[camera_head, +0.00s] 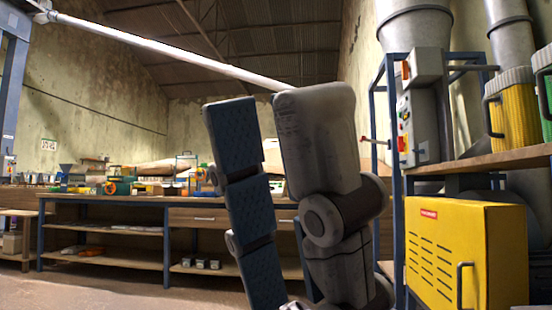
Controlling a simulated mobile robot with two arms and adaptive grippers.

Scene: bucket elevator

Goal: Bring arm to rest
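My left gripper (274,100) stands large and close in the middle of the head view, its fingers pointing up. One finger shows blue textured pads, and the other shows its grey, jointed back. The fingers look straight, not curled, and nothing is seen between them. The lower part of the gripper is cut off by the bottom edge. My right gripper is not in view.
A long workbench (110,199) with tools and parts runs along the back. A white bar (170,50) crosses the upper left. Floor (120,285) shows at lower left.

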